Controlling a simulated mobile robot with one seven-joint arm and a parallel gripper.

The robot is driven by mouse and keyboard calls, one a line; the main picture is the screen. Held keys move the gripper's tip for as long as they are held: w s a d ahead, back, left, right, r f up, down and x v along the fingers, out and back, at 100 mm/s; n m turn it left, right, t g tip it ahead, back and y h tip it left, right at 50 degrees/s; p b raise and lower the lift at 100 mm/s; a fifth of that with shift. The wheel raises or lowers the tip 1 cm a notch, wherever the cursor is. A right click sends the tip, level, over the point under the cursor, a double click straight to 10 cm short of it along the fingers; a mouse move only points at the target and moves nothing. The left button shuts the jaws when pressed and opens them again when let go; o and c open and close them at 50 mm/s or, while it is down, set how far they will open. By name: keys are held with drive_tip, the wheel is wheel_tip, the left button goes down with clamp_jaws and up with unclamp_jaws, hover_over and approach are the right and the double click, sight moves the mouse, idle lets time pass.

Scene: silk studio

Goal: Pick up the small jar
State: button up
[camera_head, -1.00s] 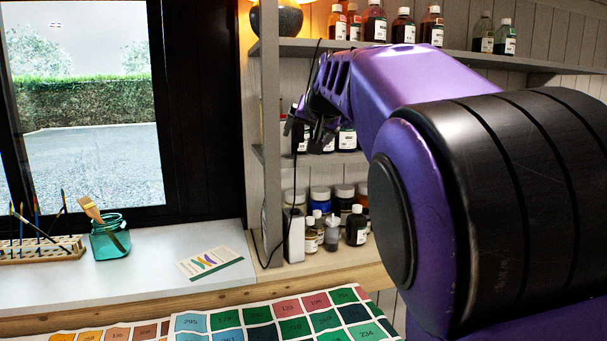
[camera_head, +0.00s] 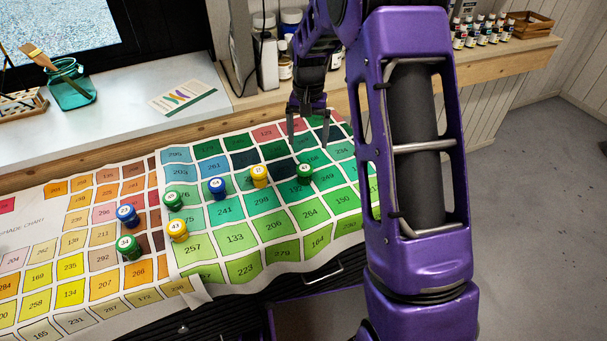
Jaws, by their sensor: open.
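I cannot tell which one the task means. My gripper (camera_head: 308,141) points down, open and empty, above the chart's far part.
A white sill with a teal glass jar of brushes (camera_head: 70,88), a brush rack (camera_head: 22,105) and a card (camera_head: 184,97) lies behind the chart. Bottles (camera_head: 264,48) stand behind my gripper. More bottles (camera_head: 480,32) and a wooden crate (camera_head: 531,24) line the right ledge.

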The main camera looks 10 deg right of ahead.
sight(305, 168)
wheel_tip(305, 168, down, 7)
drive_tip(key=shift+r, duration=0.1)
drive_tip(key=shift+w+a+f+b, duration=0.1)
drive_tip(key=shift+a+f+b, duration=0.1)
drive_tip(key=shift+f, duration=1.2)
drive_tip(key=shift+w+a+f+b, duration=0.1)
drive_tip(key=shift+a+f+b, duration=0.05)
drive_tip(key=shift+f, duration=1.2)
drive_tip(key=shift+c, duration=0.3)
clamp_jaws()
